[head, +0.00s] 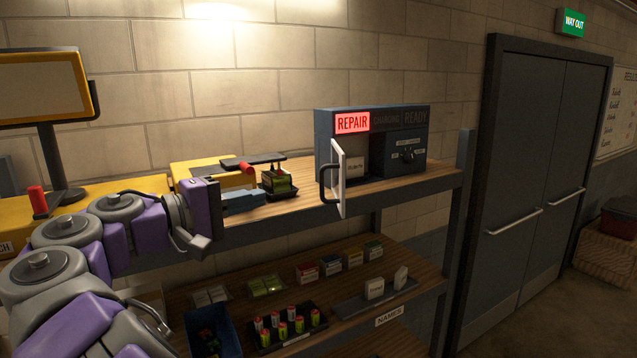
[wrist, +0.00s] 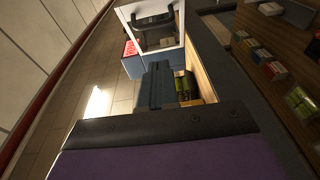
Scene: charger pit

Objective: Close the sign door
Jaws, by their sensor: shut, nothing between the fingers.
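The sign box (head: 427,117) is dark blue, with a lit red REPAIR panel, and stands on the upper shelf. Its white-edged sign door (head: 341,185) stands open, swung out over the shelf's front edge. A dark loop handle (head: 326,182) is on its left face. In the wrist view the door (wrist: 121,12) and its handle (wrist: 155,20) are at the top. My gripper (head: 262,194) is shut and empty, left of the door and apart from it. Its blue-grey fingers (wrist: 155,80) point towards the box in the wrist view.
A black holder with green packs (head: 278,182) stands close beside my fingers. A yellow machine with a red-tipped lever (head: 246,168) is behind them. The upper shelf (head: 400,188) ends in front of the box. Cards and batteries lie on the lower shelf (head: 345,275).

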